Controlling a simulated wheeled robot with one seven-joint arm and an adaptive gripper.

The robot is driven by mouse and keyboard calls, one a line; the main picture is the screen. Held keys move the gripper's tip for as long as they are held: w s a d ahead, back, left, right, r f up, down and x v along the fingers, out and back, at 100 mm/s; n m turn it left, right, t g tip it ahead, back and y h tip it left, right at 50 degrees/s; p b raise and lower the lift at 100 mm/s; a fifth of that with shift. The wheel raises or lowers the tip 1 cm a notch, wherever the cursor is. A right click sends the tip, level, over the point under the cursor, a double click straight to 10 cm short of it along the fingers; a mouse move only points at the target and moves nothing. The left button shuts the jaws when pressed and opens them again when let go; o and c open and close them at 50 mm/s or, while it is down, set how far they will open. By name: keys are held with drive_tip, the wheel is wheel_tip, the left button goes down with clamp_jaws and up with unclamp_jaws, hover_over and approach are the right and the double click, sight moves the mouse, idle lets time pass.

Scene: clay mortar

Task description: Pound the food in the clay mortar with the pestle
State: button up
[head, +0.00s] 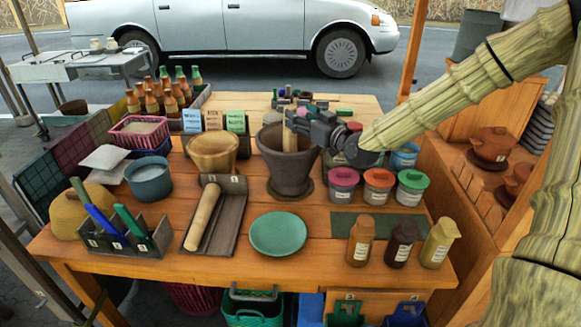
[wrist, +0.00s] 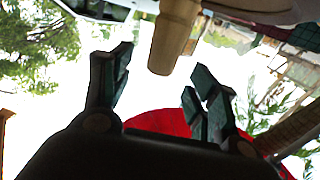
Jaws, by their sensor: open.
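The dark clay mortar (head: 287,175) stands upright near the table's middle, with its inside mostly hidden. A tan wooden pestle (head: 289,137) stands up out of it; in the wrist view the pestle (wrist: 172,40) shows as a tan rod whose rounded end lies near the gap between the fingertips. My gripper (head: 298,122) is at the pestle's upper part, above the mortar's rim, reaching in from the right. In the wrist view my gripper's fingers (wrist: 160,80) are spread apart, with no clear contact on the pestle. Food in the mortar cannot be made out.
A wooden bowl (head: 213,151) stands left of the mortar. Lidded jars (head: 378,187) stand close on its right. A green plate (head: 278,233) lies in front. A wooden rolling pin (head: 203,215) lies on a dark tray. Several bottles (head: 402,240) stand at the front right.

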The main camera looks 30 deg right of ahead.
drive_tip(key=s+d, duration=0.1)
drive_tip(key=s, duration=0.5)
drive_tip(key=shift+s, duration=0.3)
